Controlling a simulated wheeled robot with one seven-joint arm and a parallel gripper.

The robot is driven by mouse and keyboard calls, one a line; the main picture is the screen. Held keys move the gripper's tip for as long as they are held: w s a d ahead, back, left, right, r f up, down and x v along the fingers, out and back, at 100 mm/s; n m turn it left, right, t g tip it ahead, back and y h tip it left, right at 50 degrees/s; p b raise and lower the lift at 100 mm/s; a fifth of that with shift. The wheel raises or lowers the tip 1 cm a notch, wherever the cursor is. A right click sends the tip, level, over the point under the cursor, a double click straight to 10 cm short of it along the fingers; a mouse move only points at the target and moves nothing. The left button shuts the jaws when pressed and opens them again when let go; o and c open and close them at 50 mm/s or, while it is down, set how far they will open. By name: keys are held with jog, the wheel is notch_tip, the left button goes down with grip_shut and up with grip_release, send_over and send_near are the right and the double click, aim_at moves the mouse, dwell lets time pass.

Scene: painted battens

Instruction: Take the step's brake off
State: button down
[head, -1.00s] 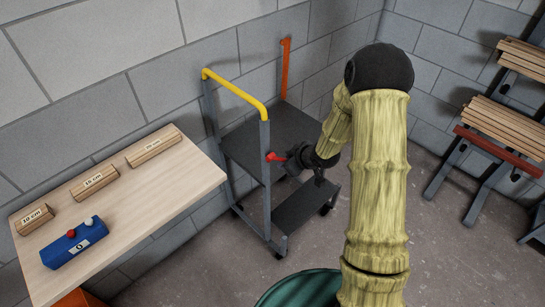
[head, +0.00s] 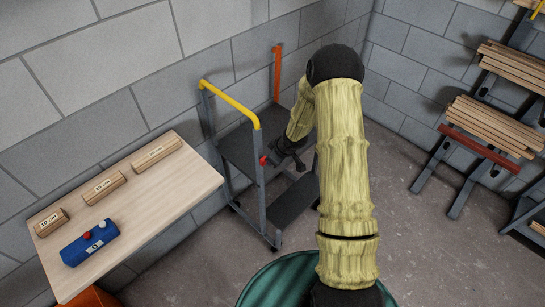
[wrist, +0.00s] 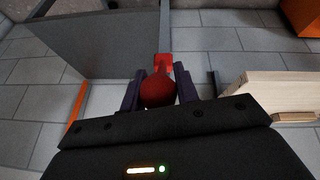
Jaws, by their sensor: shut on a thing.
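The step is a grey two-tread unit with a dark upper tread (head: 236,147), a lower tread (head: 294,204) and a yellow handrail (head: 231,102). Its red brake lever (head: 263,160) is on the front upright, beside the upper tread. My gripper (head: 273,157) is at that lever. In the wrist view, my gripper (wrist: 160,78) has its two fingers shut on the lever's red ball knob (wrist: 158,91), with the red lever mount (wrist: 164,62) just beyond. In the head view the fingers hide most of the lever.
A wooden table (head: 180,185) to the left holds several labelled wood blocks and a blue box (head: 90,243) with a counter. An orange post (head: 277,72) rises behind the step. A green round object (head: 275,283) is at the front. Racks with battens (head: 488,125) stand right; floor between is clear.

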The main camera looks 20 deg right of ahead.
jog(key=shift+w+a+r, duration=0.1)
jog(key=shift+w+r, duration=0.15)
jog(key=shift+w, duration=0.05)
jog(key=c, duration=1.2)
grip_release()
jog(key=shift+c, duration=0.2)
jog(key=shift+o, duration=0.8)
jog(key=shift+s+f, duration=0.1)
jog(key=shift+s, duration=0.05)
jog(key=p+v, duration=0.2)
jog(key=v, duration=1.5)
jog(key=shift+s, duration=0.15)
